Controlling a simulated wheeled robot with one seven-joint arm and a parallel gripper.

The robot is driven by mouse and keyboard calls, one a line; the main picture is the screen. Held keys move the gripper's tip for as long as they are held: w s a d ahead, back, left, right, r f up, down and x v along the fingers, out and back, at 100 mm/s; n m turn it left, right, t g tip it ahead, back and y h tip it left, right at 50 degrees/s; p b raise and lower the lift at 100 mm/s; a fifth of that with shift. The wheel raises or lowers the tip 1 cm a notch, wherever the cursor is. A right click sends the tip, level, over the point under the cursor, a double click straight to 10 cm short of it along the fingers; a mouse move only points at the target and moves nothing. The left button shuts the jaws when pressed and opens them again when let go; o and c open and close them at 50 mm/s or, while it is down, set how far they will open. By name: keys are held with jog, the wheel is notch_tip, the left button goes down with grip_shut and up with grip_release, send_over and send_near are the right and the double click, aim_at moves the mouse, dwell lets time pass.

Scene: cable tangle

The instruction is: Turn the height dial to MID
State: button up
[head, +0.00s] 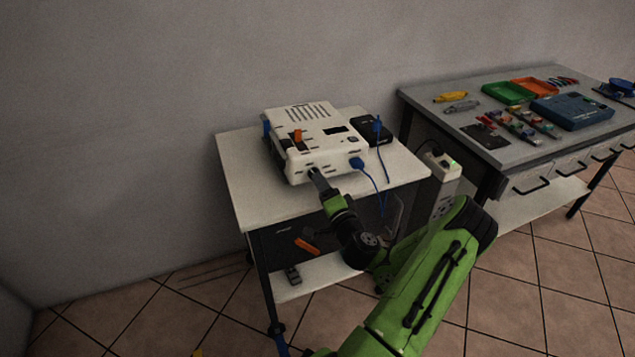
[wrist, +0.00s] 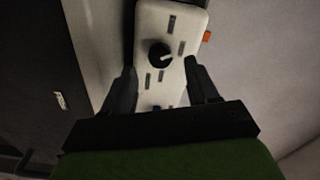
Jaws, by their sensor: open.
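The height dial (wrist: 160,54) is a round black knob on the end face of a white box-shaped device (head: 305,140). In the wrist view a pale pointer mark on it points to the right. Small dark label plates sit around it, too small to read. My gripper (wrist: 161,88) is open, its two black fingers spread to either side of the device's end face, with the dial beyond the fingertips and apparently untouched. In the head view my gripper (head: 316,176) is close to the device's front face and hides the dial.
The device stands on a small white-topped table (head: 245,180). A blue plug and cable (head: 358,163) come out of its front, right of my gripper. A black box (head: 371,131) sits beside it. A grey workbench (head: 420,95) with trays and tools is at right.

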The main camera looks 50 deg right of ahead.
jog(key=x, duration=0.4)
jog(key=c, duration=1)
jog(key=m+p, duration=0.1)
jog(key=m, duration=0.2)
jog(key=shift+c, duration=0.2)
jog(key=o, duration=1)
jog(key=shift+f, duration=0.1)
jog(key=shift+o, duration=0.2)
